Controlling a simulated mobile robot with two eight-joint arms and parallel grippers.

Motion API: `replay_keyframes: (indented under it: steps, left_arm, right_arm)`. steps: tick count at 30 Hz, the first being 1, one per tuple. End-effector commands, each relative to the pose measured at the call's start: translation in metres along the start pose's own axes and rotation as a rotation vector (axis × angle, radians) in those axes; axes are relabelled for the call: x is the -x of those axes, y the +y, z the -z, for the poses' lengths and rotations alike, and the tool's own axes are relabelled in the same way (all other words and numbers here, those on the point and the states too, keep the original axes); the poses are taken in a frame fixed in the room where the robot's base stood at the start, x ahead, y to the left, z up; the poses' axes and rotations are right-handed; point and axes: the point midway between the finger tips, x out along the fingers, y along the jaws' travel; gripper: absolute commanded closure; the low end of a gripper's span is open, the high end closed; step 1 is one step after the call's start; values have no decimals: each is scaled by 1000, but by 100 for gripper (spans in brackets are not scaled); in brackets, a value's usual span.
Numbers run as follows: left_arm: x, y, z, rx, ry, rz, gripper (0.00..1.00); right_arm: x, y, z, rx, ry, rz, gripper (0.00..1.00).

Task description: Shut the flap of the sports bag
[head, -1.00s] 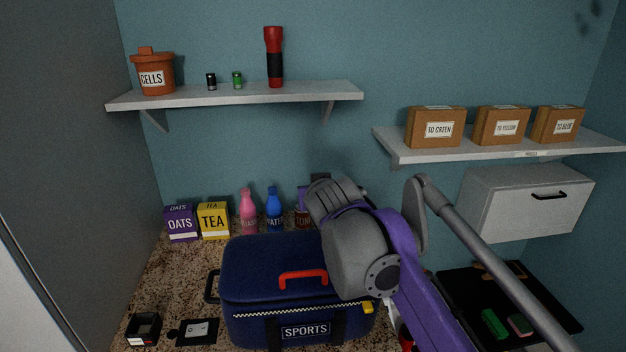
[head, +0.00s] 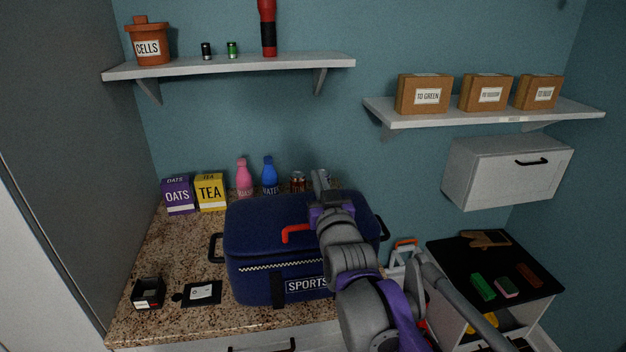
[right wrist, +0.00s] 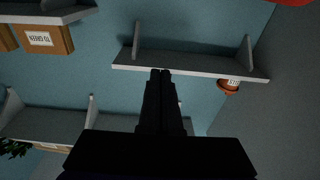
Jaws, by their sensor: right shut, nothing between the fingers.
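The dark blue sports bag (head: 255,285) stands on the speckled counter, with a white SPORTS label on its front. Its flap (head: 262,215) lies down over the top, with a red handle (head: 296,233) and a zip line along the front edge. My right arm crosses in front of the bag's right half and hides part of the flap and label. My right gripper (head: 318,180) is over the bag's back edge; whether it touches the flap I cannot tell. In the right wrist view its fingers (right wrist: 160,74) are together and empty. My left gripper is not in view.
Oats (head: 178,196) and tea (head: 211,192) boxes, a pink bottle (head: 244,180), a blue bottle (head: 269,176) and a can (head: 298,182) stand behind the bag. A small black box (head: 148,293) and a dark card (head: 202,293) lie at left. Shelves hang above.

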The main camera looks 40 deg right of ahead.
Motion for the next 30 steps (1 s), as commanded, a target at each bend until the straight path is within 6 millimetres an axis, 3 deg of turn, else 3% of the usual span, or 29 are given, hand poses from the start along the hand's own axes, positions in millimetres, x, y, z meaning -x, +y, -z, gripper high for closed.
replay_keyframes:
  steps: [15,30]
  left_arm:
    - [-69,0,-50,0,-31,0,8]
    - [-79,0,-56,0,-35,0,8]
  right_arm:
    - [49,-1,-72,5,368,-8,100]
    - [61,-2,-98,3,389,-7,100]
